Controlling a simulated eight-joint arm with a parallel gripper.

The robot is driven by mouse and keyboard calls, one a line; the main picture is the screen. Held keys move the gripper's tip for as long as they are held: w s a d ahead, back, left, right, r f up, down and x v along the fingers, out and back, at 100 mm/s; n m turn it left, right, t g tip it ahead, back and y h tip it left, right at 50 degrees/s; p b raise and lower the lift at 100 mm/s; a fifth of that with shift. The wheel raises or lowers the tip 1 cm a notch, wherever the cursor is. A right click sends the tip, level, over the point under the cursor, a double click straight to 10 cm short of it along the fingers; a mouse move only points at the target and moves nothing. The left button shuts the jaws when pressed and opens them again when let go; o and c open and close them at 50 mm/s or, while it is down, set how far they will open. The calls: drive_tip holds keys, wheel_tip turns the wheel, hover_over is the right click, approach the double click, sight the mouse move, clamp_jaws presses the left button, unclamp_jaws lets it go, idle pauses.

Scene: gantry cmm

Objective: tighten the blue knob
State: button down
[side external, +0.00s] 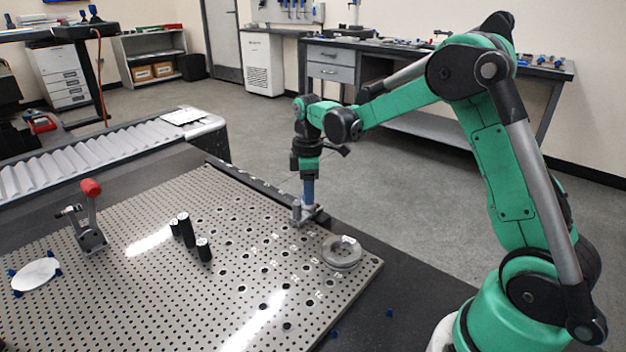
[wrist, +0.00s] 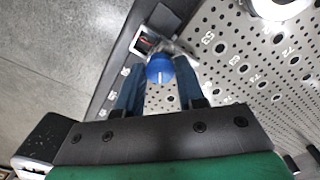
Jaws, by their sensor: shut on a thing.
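The blue knob (wrist: 158,70) shows in the wrist view, round with a pale line across its face. It sits on a small grey metal fixture (wrist: 183,52) at the edge of the perforated plate (side external: 120,290). My gripper (wrist: 160,80) has its two blue fingers on either side of the knob, shut on it. In the side view my gripper (side external: 308,196) points straight down at the fixture at the plate's far right edge. The knob itself is hidden there by the fingers.
A grey ring-shaped part (side external: 342,253) lies on the plate close to the right of my gripper. Several black cylinders (side external: 187,230), a red-handled clamp (side external: 91,210) and a white disc (side external: 36,274) stand farther left. The plate between is mostly clear.

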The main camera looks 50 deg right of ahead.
drive_tip(key=shift+m, duration=1.3)
drive_tip(key=c, duration=0.5)
unclamp_jaws()
drive_tip(key=shift+c, duration=0.2)
